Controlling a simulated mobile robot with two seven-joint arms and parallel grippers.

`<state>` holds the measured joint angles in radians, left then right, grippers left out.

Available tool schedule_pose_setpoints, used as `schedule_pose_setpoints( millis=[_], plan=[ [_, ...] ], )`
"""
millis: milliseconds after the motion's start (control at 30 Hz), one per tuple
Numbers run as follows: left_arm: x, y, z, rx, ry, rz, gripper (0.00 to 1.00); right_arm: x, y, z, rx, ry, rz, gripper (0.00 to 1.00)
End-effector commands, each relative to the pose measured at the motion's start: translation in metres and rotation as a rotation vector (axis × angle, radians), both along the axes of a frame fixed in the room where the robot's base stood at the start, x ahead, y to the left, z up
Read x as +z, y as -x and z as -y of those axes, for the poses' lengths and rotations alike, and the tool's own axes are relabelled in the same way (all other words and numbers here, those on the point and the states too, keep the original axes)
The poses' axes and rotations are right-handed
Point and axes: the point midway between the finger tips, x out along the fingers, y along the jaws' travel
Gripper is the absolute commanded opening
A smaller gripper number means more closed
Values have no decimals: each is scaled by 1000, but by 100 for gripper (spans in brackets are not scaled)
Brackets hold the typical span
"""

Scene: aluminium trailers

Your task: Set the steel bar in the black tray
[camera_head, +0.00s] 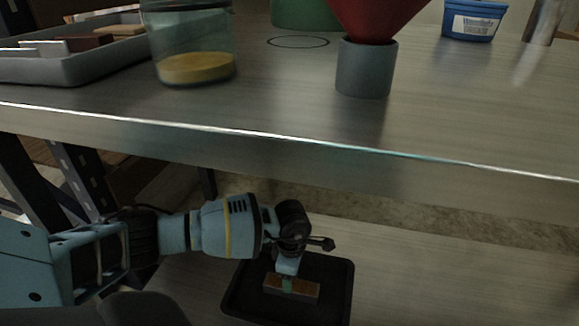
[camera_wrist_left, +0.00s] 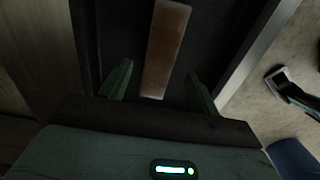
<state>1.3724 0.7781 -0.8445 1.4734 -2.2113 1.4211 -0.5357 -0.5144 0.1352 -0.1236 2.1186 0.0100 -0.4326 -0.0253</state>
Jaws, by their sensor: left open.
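The black tray (camera_head: 336,284) sits on a low surface below the bench edge. A rust-brown bar (camera_head: 307,290) lies in it; its colour leaves me unsure whether it is the steel bar. My left gripper (camera_head: 287,284) is directly over the tray and points down at the bar. In the left wrist view, its green fingers (camera_wrist_left: 160,84) are apart, one on each side of the bar (camera_wrist_left: 167,45), with gaps between. The dark tray floor (camera_wrist_left: 112,28) shows around the bar. My right gripper is not in view.
The bench top (camera_head: 280,95) overhangs behind my left arm. On it stand a grey tray (camera_head: 55,70) with several bars and blocks, a glass jar (camera_head: 195,50), a grey cup (camera_head: 365,72) under a red funnel (camera_head: 375,18), and a blue tub (camera_head: 474,22).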

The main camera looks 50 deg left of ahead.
Motion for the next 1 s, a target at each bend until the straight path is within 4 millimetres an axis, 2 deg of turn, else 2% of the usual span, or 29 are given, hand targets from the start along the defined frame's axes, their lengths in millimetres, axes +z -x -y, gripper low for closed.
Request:
schedule_pose_setpoints(
  millis=[33,100,333,500,1000],
  plan=[
    [16,0,-1,0,-1,4,62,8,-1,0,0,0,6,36],
    [29,-1,-1,1,-2,5,62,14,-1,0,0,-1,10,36],
    [56,0,0,0,-1,1,62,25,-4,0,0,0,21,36],
    [62,0,0,0,-2,-1,62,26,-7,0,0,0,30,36],
    [61,0,0,1,-1,-1,62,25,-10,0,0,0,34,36]
  ],
)
